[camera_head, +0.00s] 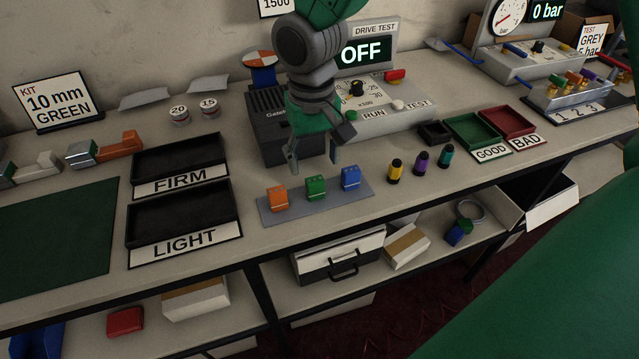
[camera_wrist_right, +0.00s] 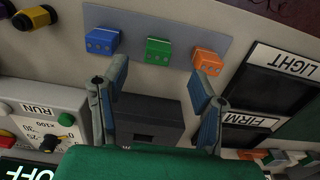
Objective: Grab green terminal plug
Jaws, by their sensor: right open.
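The green terminal plug (camera_head: 316,188) stands in the middle of a grey strip (camera_head: 268,214), between an orange plug (camera_head: 277,198) and a blue plug (camera_head: 350,178). My right gripper (camera_head: 313,154) is open and empty, above and behind the strip in the head view. In the right wrist view the green plug (camera_wrist_right: 158,51) shows beyond the open fingers (camera_wrist_right: 160,80), roughly centred between them and apart from both. The orange plug (camera_wrist_right: 207,60) and blue plug (camera_wrist_right: 102,41) flank it there. My left gripper is not in view.
Black FIRM (camera_head: 180,162) and LIGHT (camera_head: 183,217) trays lie left of the strip. Yellow, purple and teal pegs (camera_head: 421,160) stand to its right, before the GOOD tray (camera_head: 472,132). A dark box (camera_head: 270,120) and the drive tester (camera_head: 385,105) stand behind.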

